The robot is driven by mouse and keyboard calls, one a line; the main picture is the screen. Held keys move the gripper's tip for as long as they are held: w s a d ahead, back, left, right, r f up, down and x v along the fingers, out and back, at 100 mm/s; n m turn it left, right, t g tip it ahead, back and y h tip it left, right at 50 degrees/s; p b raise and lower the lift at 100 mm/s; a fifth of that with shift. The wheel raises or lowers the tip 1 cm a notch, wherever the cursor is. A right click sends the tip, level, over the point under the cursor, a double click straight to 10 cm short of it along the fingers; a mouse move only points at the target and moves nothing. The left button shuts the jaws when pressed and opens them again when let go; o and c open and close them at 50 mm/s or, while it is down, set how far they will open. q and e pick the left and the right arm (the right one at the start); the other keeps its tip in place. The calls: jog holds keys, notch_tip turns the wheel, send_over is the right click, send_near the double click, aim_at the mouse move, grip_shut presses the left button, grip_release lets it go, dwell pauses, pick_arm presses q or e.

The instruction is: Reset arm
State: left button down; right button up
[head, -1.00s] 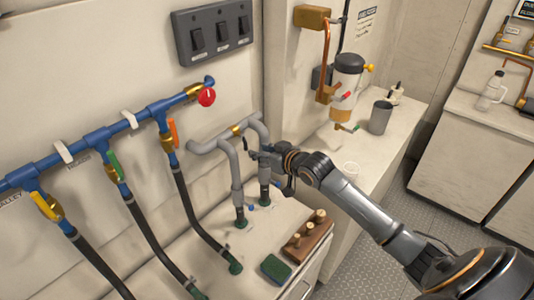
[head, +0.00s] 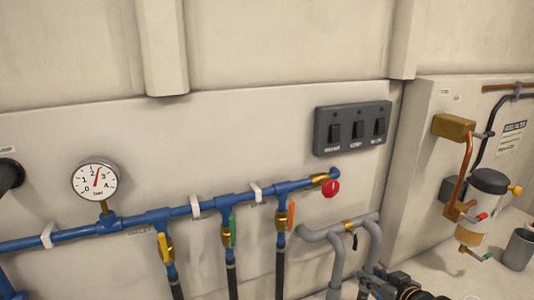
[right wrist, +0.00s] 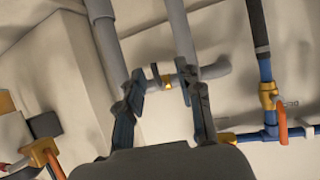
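My right gripper (head: 372,282) shows at the bottom edge of the head view, just below and right of the grey looped pipe (head: 343,228). In the right wrist view its two fingers (right wrist: 165,88) stand apart with nothing between them. Most of my right arm is cut off below the frame. My left gripper is not in view.
A blue manifold pipe (head: 190,211) runs along the wall with yellow, green and orange levers and a red knob (head: 331,188). A gauge (head: 95,180) stands at left. A switch panel (head: 352,128) hangs above. A filter canister (head: 484,205) and grey cup (head: 519,249) are at right.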

jog(key=s+a+f+g, duration=0.2)
jog(key=s+a+f, duration=0.25)
jog(key=s, duration=0.35)
jog(key=s+a+f+g, duration=0.3)
jog(key=s+a+f, duration=0.15)
jog(key=s, duration=0.35)
jog(key=s+a+f+g+h, duration=0.2)
jog(key=s+g, duration=0.2)
jog(key=s, duration=1.2)
notch_tip(320, 180, down, 31)
jog(key=s+g+b, duration=0.1)
jog(key=b, duration=0.4)
jog(key=s+d+f+b, duration=0.1)
jog(key=s+f+b, duration=0.1)
jog(key=s+f, duration=0.6)
jog(key=s+d+f+g+b, duration=0.1)
jog(key=s+d+f+b, duration=0.1)
jog(key=s+f, duration=0.7)
notch_tip(320, 180, down, 5)
jog(key=shift+s+d+r+n+b, duration=0.15)
jog(key=shift+n+b, duration=0.15)
jog(key=shift+b, duration=0.25)
